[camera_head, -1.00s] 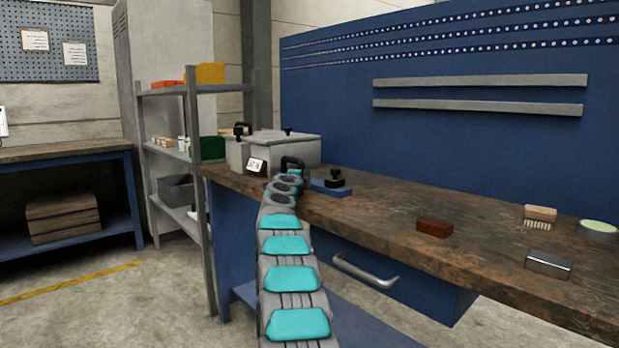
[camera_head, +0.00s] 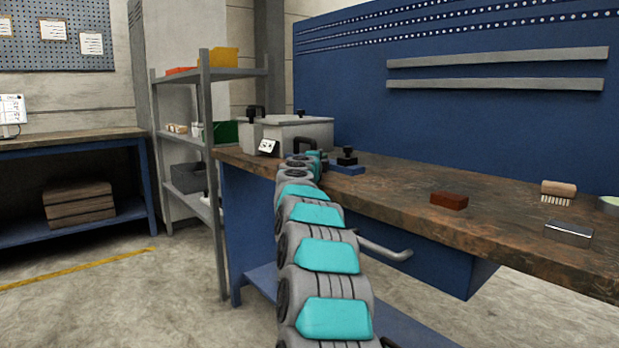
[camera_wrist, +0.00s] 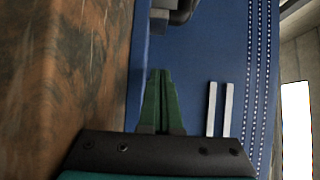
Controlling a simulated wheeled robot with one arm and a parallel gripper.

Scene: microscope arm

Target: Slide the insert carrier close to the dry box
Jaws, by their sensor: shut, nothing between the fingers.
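The likely insert carrier, a low blue base with a black knob (camera_head: 347,161), sits on the bench to the right of the dry box. The dry box (camera_head: 305,132), pale grey with a lid, black fittings and a white label, stands at the bench's far left end. My arm reaches toward the gap between them and hides part of the box's front. My gripper (camera_wrist: 161,72) shows in the wrist view with its green fingers together and empty. A grey and black part (camera_wrist: 168,18) lies ahead of the fingertips, cut off by the frame; I cannot tell which thing it is.
The brown bench top (camera_head: 400,190) is clear between the carrier and a red-brown block (camera_head: 449,200). A brush (camera_head: 558,190) and a metal block (camera_head: 568,232) lie farther right. A blue backboard (camera_head: 450,115) rises behind, and a grey shelf rack (camera_head: 207,170) stands left.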

